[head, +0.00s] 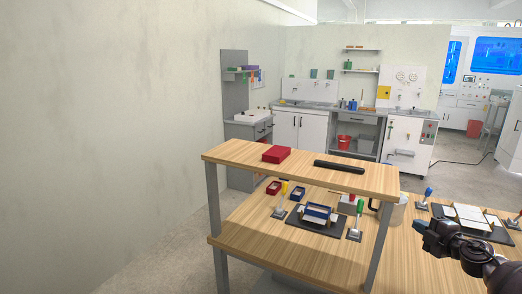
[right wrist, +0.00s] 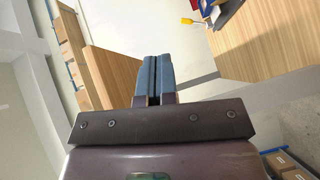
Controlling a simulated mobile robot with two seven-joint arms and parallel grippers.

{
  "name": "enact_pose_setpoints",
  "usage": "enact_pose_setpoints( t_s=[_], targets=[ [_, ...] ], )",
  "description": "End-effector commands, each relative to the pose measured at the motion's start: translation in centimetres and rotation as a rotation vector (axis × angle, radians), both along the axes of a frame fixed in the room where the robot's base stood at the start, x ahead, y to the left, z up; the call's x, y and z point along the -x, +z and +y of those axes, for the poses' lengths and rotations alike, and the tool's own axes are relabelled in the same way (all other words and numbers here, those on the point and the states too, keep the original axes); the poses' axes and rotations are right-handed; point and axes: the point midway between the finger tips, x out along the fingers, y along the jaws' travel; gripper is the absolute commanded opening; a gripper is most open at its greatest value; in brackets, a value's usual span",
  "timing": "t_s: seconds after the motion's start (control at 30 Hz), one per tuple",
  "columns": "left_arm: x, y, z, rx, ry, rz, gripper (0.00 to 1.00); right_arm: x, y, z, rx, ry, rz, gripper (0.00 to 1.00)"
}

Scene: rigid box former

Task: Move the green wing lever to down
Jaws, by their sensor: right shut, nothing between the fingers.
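The green wing lever (head: 360,209) stands on the right side of the black box former (head: 317,220) on the wooden table in the head view. Its green handle points up from a grey base. My right gripper (head: 421,229) is at the right in the head view, to the right of the green lever and apart from it. Its blue-grey fingers (right wrist: 153,80) are shut with nothing between them in the right wrist view. The green lever cannot be made out in the right wrist view. My left gripper is not in view.
A yellow-handled lever (head: 283,192) stands left of the former. A blue-handled lever (head: 427,194) rises behind my right gripper, beside a second former (head: 468,219). A raised shelf (head: 230,152) carries a red box (head: 276,154) and a black bar (head: 339,167); its post (head: 379,245) stands near the green lever.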

Motion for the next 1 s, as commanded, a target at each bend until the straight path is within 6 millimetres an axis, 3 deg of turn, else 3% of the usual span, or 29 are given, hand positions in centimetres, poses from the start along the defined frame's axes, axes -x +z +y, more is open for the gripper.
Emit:
enact_pose_setpoints(
  t_s=[0.07, 0.17, 0.37, 0.6, 0.8, 1.0],
  targets=[
    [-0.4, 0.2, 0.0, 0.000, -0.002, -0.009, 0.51, 0.0, 0.7, 2.0, -0.047, -0.012, -0.049, 0.00],
    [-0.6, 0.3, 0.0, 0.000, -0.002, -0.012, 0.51, 0.9, -0.1, 4.5, -0.133, -0.044, -0.076, 0.00],
    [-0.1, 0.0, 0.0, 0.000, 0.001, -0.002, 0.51, 5.6, -5.5, 10.1, -0.387, -0.152, -0.011, 0.00],
    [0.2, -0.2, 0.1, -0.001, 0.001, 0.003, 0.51, 15.0, -13.4, 16.6, -0.736, -0.303, 0.203, 0.00],
    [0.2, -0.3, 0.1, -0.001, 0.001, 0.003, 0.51, 23.0, -17.8, 20.8, -1.021, -0.426, 0.359, 0.00],
    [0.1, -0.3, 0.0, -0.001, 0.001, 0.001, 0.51, 29.8, -20.9, 22.7, -1.175, -0.550, 0.430, 0.00]
  ],
)
